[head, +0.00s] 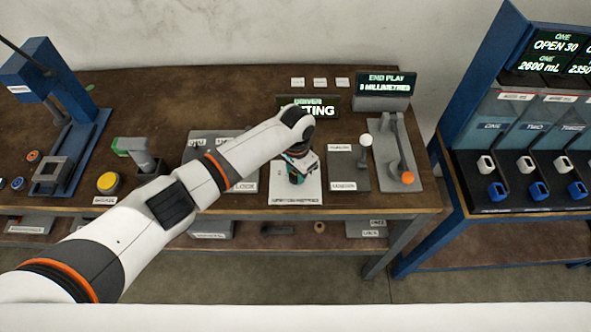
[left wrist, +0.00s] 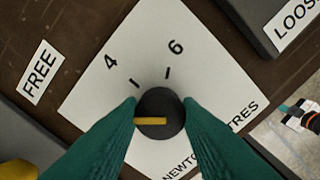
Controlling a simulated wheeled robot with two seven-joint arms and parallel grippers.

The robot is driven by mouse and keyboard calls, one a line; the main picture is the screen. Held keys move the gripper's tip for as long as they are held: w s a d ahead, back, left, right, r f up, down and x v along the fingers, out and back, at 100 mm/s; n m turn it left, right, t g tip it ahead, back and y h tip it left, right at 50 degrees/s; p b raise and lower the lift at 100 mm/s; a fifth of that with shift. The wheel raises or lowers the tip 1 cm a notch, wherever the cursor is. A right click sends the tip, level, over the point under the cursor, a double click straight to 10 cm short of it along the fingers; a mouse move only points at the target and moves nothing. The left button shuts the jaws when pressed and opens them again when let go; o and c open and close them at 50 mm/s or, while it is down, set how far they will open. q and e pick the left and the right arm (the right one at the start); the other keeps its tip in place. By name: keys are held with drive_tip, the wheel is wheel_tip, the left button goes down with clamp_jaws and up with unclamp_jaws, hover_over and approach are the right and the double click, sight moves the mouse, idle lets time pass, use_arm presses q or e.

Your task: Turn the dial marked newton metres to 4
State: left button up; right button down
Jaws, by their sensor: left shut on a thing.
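The dial marked newton metres is a round black knob with a yellow pointer (left wrist: 160,112) in the left wrist view. It stands on a white plate (left wrist: 110,92) printed with 4 and 6, each with a short tick. The yellow pointer lies toward the left of that picture, off both visible ticks. The green fingers of my left gripper (left wrist: 160,118) are shut on the knob from both sides and hide part of the plate. In the head view the plate (head: 297,194) is under my left gripper (head: 294,178), which hides the knob. My right gripper is out of view.
A grey lever unit with an orange knob (head: 407,178) and a dark panel with a white ball (head: 365,140) stand right of the plate. A yellow button (head: 108,182) and a blue press (head: 60,120) are at left. A blue dispenser stand (head: 520,130) is far right.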

sight(296, 175)
use_arm(q)
drive_tip(key=m, duration=0.4)
drive_tip(key=shift+m, duration=2.2)
drive_tip(key=o, duration=1)
drive_tip(key=shift+r, duration=0.1)
wheel_tip(296, 175, up, 12)
drive_tip(key=shift+b, duration=1)
